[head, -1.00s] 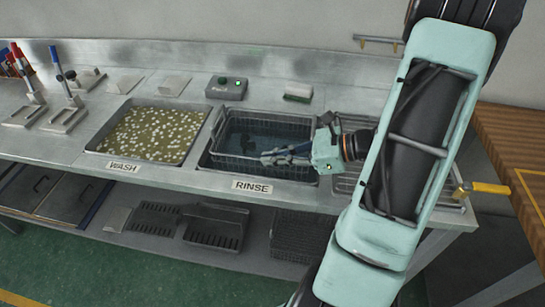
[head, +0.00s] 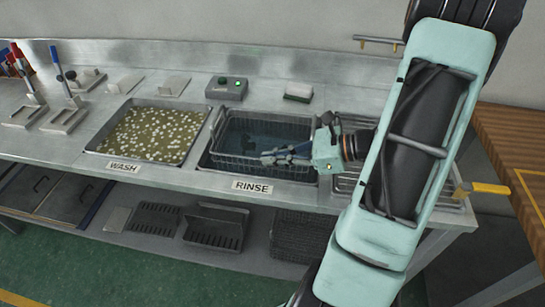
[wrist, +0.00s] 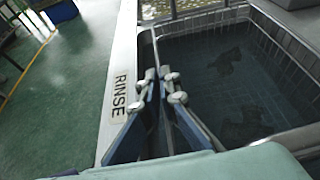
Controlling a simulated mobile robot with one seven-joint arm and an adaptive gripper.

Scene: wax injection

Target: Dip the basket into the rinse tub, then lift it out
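The wire basket (head: 236,163) sits inside the rinse tub (head: 203,165), with its upper rim and left end handle showing above the dark water. It also fills the right of the wrist view (wrist: 283,40). Some dark pieces (wrist: 225,62) lie inside it, under or at the water; their exact depth is unclear. My gripper (head: 268,157) reaches in from the right at the basket's near long side. In the wrist view my gripper's fingertips (wrist: 162,83) are close together on the near rim of the basket. The pinched part of the rim is mostly hidden by the fingers.
The wash tub (head: 92,147), full of pale floating bits, is left of the rinse tub. A grey control box (head: 226,87) and a green-white block (head: 298,92) stand behind. A drain rack (head: 346,184) is to the right, partly behind my arm.

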